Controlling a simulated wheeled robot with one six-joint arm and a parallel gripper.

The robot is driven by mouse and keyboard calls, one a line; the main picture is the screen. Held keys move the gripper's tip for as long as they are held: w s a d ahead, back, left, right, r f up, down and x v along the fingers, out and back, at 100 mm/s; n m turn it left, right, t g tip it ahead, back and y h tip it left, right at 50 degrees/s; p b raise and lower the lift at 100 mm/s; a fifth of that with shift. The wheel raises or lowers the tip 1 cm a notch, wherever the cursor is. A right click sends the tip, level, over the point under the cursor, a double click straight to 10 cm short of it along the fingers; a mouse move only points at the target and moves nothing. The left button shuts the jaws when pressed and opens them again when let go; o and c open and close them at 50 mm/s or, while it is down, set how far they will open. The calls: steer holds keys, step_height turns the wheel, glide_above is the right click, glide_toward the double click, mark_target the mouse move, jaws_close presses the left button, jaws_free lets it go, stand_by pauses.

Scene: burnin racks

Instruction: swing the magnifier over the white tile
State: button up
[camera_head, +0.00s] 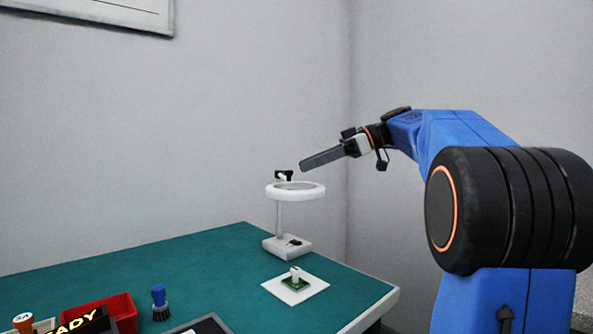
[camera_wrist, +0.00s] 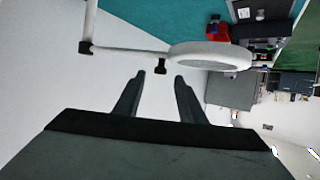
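The magnifier (camera_head: 312,194) is a white ring on a thin post, with a white base at the back of the green bench. Its ring seems to hang over the base's right part, behind the white tile (camera_head: 317,288). The tile lies flat and carries a small green board with a white part. In the wrist view, the magnifier ring (camera_wrist: 176,58) joins a white arm, with a black knob (camera_wrist: 161,68) near the joint. My gripper (camera_head: 304,166) is just above and beside the ring. In the wrist view, my gripper (camera_wrist: 160,76) has its fingers apart, pointing toward the knob, with nothing between them.
At the front left of the bench are a red bin (camera_head: 112,306), a blue-handled brush (camera_head: 159,297) and an orange-topped item marked 3A (camera_head: 23,321). A dark tray edge shows beside the brush. The bench around the tile is clear. Grey walls stand behind.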

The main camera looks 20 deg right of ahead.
steer(key=v, duration=1.1)
steer(key=shift+d+f, duration=0.1)
